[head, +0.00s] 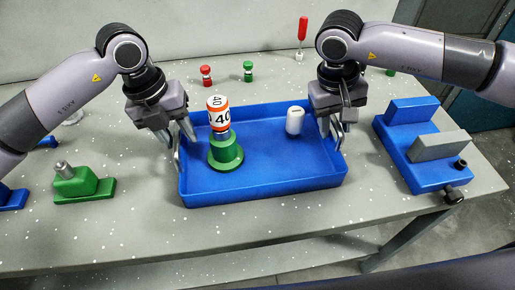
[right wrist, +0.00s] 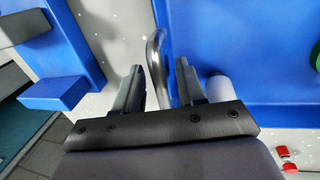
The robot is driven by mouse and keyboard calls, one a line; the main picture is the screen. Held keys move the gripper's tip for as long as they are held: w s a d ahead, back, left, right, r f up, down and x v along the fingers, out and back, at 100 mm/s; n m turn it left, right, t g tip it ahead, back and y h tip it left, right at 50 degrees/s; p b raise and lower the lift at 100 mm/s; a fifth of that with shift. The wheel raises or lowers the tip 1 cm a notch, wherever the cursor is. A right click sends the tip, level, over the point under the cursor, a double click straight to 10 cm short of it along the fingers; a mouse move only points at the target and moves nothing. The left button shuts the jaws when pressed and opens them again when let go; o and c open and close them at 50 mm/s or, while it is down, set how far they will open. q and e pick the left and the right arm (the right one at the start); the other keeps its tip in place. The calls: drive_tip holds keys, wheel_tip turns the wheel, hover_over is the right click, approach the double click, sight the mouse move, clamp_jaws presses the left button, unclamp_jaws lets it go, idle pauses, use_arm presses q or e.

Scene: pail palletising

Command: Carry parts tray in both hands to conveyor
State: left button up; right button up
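The blue parts tray (head: 265,190) lies on the grey table and has a metal handle at each end. A green stepped part (head: 226,155) stands in it, with an orange-and-white cylinder (head: 218,115) marked 40 on top. A small white cylinder (head: 295,120) is at the tray's back right. My left gripper (head: 178,138) is open at the left handle (head: 177,158); contact is unclear. My right gripper (head: 332,130) is at the right end. In the right wrist view, its fingers (right wrist: 160,88) stand apart on either side of the right handle (right wrist: 157,60), with gaps visible.
A blue fixture with a grey block (head: 425,175) stands right of the tray. A green block (head: 85,187) is at the left. Red (head: 206,76) and green (head: 248,71) small parts stand behind the tray. The table's front strip is clear. I cannot identify a conveyor.

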use_arm(q)
clamp_jaws()
use_arm(e)
clamp_jaws()
use_arm(q)
drive_tip(key=shift+r, duration=0.2)
use_arm(e)
drive_tip(key=shift+r, duration=0.1)
idle(0.7)
